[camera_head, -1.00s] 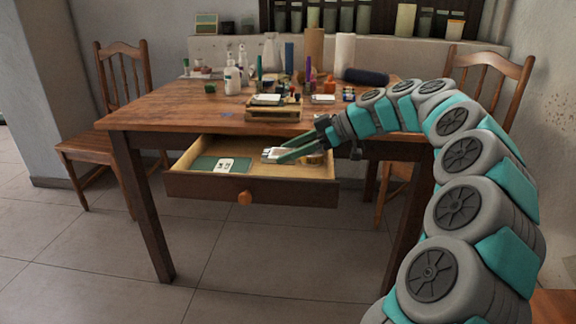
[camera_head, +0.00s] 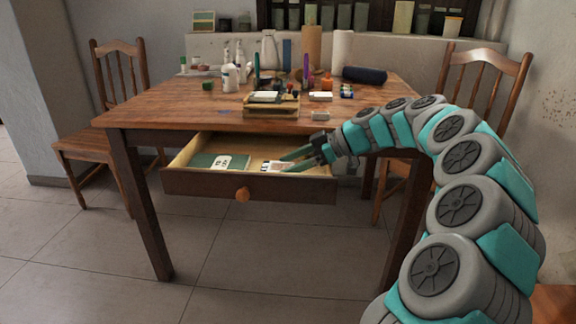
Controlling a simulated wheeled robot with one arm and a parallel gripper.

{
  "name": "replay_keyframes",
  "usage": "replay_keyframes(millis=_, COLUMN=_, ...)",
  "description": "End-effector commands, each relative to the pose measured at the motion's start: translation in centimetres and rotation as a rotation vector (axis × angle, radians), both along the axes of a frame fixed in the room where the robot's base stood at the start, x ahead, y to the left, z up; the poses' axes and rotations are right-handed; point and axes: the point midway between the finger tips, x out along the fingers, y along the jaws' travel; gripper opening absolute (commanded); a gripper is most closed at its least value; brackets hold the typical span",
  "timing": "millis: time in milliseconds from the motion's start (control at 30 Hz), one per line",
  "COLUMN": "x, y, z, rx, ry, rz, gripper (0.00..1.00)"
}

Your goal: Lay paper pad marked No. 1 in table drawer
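The table drawer (camera_head: 262,186) is pulled out at the front of the wooden table. My gripper (camera_head: 276,163) reaches into its right side from the right, fingers pointing left and low over the drawer floor. A green flat item (camera_head: 203,160) lies in the drawer's left part. On it is a white piece (camera_head: 222,161) with dark marks too small to read.
A wooden tray (camera_head: 271,111) and a small white block (camera_head: 320,97) stand on the tabletop (camera_head: 175,105) above. Bottles and other items crowd the table's back. Chairs stand left and right.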

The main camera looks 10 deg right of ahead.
Motion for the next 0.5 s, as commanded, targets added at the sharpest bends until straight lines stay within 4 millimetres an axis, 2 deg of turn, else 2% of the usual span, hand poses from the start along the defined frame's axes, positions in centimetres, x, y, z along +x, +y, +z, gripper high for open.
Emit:
replay_keyframes(millis=33, x=0.00, y=-0.01, z=0.03, rx=0.000, ry=0.000, rz=0.000, gripper=0.89)
replay_keyframes(millis=133, x=0.00, y=-0.01, z=0.03, rx=0.000, ry=0.000, rz=0.000, gripper=1.00)
replay_keyframes(millis=500, x=-0.04, y=-0.14, z=0.56, rx=0.000, ry=0.000, rz=0.000, gripper=1.00)
